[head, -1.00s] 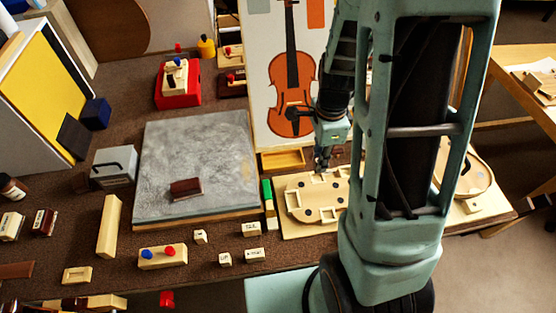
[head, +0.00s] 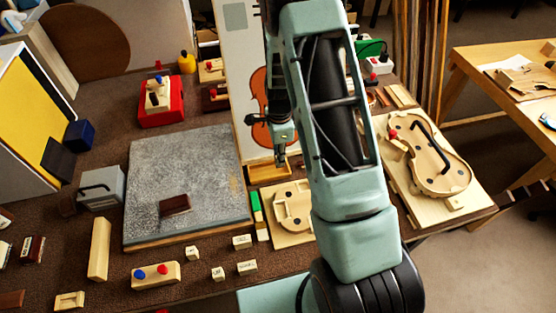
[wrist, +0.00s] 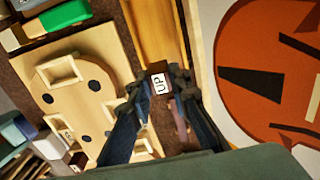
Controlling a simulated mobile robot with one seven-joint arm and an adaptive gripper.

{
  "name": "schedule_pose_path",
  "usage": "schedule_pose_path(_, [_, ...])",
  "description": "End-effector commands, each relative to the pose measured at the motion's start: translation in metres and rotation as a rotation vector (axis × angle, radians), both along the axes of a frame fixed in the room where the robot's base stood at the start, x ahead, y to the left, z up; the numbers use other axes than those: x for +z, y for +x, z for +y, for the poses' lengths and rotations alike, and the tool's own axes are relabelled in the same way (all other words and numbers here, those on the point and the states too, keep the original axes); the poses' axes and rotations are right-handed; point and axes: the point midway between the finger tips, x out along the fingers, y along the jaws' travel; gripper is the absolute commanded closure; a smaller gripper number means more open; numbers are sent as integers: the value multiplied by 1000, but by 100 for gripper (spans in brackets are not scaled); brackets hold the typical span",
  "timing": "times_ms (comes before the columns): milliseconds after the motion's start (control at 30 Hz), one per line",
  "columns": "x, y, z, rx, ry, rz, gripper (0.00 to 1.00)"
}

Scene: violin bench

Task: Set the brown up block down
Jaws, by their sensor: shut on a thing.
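The brown up block (wrist: 160,82) is small and dark brown, with a white label reading "UP". In the wrist view it sits between the fingertips of my gripper (wrist: 156,92), which is shut on it. In the head view my gripper (head: 281,158) hangs near the right end of a shallow wooden tray (head: 262,172), in front of the violin panel. The block is too small to make out there. I cannot tell its exact height above the bench.
A pale violin-shaped form on a board (head: 290,207) lies close by, partly behind my arm. The violin panel (head: 239,90) stands upright behind. A grey slab (head: 187,165) with a dark brown block (head: 174,205) lies left. Small labelled blocks (head: 242,241) lie in front.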

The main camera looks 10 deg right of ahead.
Motion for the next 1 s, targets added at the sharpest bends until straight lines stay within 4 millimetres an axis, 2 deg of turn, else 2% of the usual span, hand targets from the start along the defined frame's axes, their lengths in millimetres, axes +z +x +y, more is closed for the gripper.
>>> schedule_pose_path(167, [-10,7,2,1,0,1,100])
schedule_pose_path(400, [-35,6,2,-2,1,1,100])
schedule_pose_path(867, [-44,7,2,-1,0,-1,100])
schedule_pose_path(900, [-42,7,2,-1,0,-1,78])
schedule_pose_path(1000, [-42,7,2,-1,0,-1,67])
